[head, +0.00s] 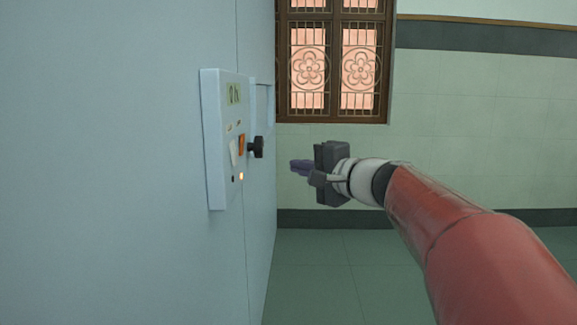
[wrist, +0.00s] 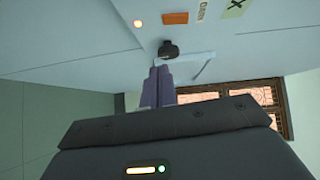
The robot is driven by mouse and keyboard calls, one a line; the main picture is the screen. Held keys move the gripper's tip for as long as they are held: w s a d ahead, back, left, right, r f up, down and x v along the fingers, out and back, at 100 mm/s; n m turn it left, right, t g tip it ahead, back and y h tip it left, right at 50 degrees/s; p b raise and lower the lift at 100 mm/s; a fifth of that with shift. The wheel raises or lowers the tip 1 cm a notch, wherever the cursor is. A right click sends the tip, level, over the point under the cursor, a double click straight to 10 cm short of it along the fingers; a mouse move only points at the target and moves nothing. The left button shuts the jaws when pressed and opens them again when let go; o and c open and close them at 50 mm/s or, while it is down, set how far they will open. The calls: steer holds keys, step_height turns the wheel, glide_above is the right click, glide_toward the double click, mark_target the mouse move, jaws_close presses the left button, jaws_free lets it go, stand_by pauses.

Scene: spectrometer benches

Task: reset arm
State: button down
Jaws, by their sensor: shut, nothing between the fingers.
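My gripper (head: 298,166) is at the end of my outstretched red arm in the head view, to the right of a pale blue cabinet. Its purple fingers are shut with nothing between them and point left toward the cabinet. In the wrist view the closed fingers (wrist: 158,86) stand upright in the middle of the picture. A control panel (head: 222,190) is on the cabinet face, with a black knob (head: 257,147) sticking out. The fingertips are apart from the knob in the head view. In the wrist view the knob (wrist: 168,50) appears just beyond the fingertips.
The cabinet (head: 120,160) fills the left side. A barred window (head: 333,60) is in the tiled back wall. The green floor (head: 340,285) is clear.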

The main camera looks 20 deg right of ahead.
steer(key=shift+s+d, duration=0.1)
steer(key=shift+s, duration=0.15)
steer(key=s+a+f+n+g+h+p, duration=0.1)
steer(key=s+a+f+n+g, duration=0.3)
steer(key=s+f, duration=0.35)
steer(key=s+a+f+n+g+h+p, duration=0.1)
steer(key=s+a+f+n+g, duration=0.2)
steer(key=s+a+f, duration=0.35)
steer(key=s+d+f+n+g+h, duration=0.1)
steer(key=s+d+f+n+h, duration=0.1)
steer(key=s+f, duration=0.3)
steer(key=s+d+f+n+g+h, duration=0.2)
steer(key=s+f, duration=0.3)
steer(key=s, duration=0.3)
steer(key=shift+d+f+n+h+p, duration=0.4)
steer(key=shift+d+n+h, duration=0.1)
steer(key=shift+d+h, duration=0.4)
